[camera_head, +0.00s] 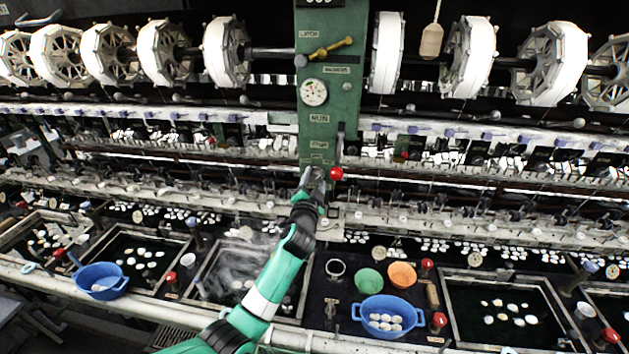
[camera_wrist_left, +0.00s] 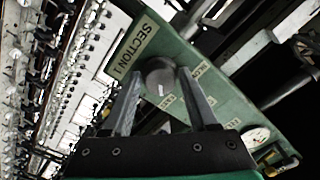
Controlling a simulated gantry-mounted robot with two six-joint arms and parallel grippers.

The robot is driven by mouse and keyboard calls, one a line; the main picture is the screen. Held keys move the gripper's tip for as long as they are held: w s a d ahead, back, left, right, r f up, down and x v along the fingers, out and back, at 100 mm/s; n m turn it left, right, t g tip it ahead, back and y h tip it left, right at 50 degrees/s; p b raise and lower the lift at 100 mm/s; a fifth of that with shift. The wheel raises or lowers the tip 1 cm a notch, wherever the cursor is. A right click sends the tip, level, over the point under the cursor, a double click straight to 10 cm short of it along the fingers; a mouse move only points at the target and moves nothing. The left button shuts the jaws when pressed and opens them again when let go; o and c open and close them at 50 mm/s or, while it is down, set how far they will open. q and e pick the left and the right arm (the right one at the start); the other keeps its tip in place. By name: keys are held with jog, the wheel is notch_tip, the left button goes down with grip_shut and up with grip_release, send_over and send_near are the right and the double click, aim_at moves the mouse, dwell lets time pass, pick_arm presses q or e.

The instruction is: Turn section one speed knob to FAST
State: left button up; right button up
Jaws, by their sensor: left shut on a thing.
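The green section panel (camera_head: 325,70) stands upright in the middle of the machine. In the left wrist view the round grey speed knob (camera_wrist_left: 160,78) sits on this panel beside a "SECTION 1" plate (camera_wrist_left: 138,43). A pale mark shows on the knob's face. Small labels (camera_wrist_left: 200,70) lie near it, too small to read surely. My left gripper (camera_wrist_left: 161,84) is shut on the knob, one finger on each side. In the head view my left gripper (camera_head: 316,177) is at the panel's lower end and hides the knob. My right gripper is not in view.
A red-balled lever (camera_head: 337,173) stands just right of my left gripper. A gauge (camera_head: 314,92) and a brass handle (camera_head: 331,47) are higher on the panel. Blue basins (camera_head: 388,313), a green bowl (camera_head: 368,280) and an orange bowl (camera_head: 402,274) stand on the bench below.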

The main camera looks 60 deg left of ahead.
pick_arm(q)
jog(key=o, duration=1.2)
jog(key=v, duration=1.1)
jog(key=shift+s+d, duration=0.25)
